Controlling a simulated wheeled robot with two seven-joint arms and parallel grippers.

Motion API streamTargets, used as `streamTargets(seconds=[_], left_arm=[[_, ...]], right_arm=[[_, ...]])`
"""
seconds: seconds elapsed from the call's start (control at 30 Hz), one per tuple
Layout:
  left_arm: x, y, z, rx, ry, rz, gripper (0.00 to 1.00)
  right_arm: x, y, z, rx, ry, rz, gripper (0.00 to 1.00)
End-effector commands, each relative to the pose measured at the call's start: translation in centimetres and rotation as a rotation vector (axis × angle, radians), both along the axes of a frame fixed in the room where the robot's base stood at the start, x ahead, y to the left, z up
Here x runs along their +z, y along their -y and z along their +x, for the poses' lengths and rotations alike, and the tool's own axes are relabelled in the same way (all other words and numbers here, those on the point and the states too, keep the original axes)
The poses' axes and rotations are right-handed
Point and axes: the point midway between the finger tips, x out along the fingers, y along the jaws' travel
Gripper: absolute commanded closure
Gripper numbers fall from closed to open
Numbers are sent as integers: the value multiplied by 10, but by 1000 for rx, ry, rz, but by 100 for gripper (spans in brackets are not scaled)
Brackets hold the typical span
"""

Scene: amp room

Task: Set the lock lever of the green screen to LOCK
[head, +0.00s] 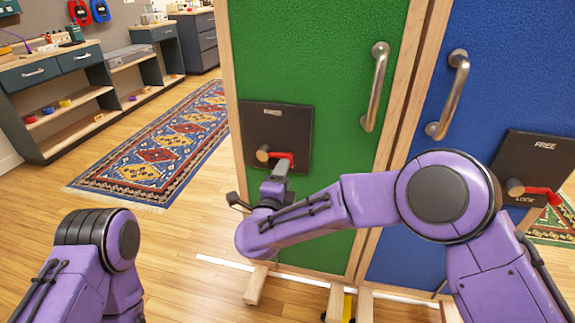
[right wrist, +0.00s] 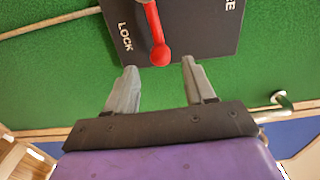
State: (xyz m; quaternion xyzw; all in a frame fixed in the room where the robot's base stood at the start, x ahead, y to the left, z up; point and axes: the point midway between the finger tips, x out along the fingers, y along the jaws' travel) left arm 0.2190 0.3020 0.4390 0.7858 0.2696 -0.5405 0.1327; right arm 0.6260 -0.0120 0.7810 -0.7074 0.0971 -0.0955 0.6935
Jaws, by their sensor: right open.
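The green screen (head: 320,60) stands upright in front of me. It carries a dark lock plate (head: 295,122) marked FREE at the top; its lower part is hidden by my arm. The red lever (head: 285,156) points right from a round wooden pivot. In the right wrist view the lever's red ball end (right wrist: 160,56) lies nearer the word LOCK than FREE. My right gripper (head: 280,171) is open at the lever, its fingertips (right wrist: 160,68) on either side of the ball's line. I cannot tell whether they touch it. My left gripper is not in view.
A blue screen (head: 510,70) with its own lock plate (head: 540,150) and red lever (head: 541,194) adjoins on the right. Metal handles (head: 375,88) stick out of both screens. A rug (head: 150,145) and workbenches (head: 60,75) are on the left, with open floor between.

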Motion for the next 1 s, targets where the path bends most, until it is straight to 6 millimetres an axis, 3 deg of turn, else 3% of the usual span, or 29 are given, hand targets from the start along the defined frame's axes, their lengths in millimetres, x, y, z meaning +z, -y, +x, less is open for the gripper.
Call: streamTargets(seconds=[0.1,0.27,0.77,0.8,0.87,1.0], left_arm=[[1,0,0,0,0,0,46],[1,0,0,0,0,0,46],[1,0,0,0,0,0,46],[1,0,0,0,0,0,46],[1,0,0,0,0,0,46],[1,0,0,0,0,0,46]], right_arm=[[1,-7,-23,3,1,-2,46],[0,-11,-39,0,1,0,46],[-2,-18,-40,35,-19,-43,46],[-12,-25,-44,97,-54,-107,46],[-47,-15,-52,192,-142,-270,46],[-149,43,-90,347,-409,-563,46]])
